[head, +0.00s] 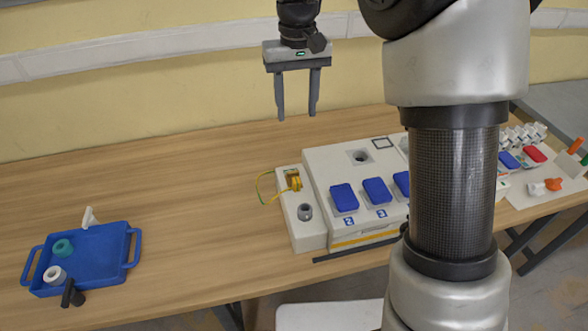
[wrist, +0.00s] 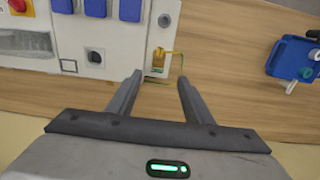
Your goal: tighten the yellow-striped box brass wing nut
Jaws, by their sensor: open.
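The yellow-striped box (head: 354,239) is white, with a yellow stripe low on its front and blue flap covers on its top. It also shows in the wrist view (wrist: 116,66). The brass wing nut (head: 294,181) is on the box's narrow left section, beside a yellow-green wire; in the wrist view it appears as a small brass-yellow patch (wrist: 158,58), its wing angle too small to tell. My gripper (head: 296,116) is open and empty, pointing down, raised above the table behind the box. In the wrist view its fingertips (wrist: 161,80) frame the area just short of the nut.
A blue tray (head: 101,268) with several small fittings stands at the left. More white boxes with blue and red covers (head: 536,153) stand to the right, partly hidden by my arm. The table (head: 180,180) between tray and box is clear. A wall runs behind.

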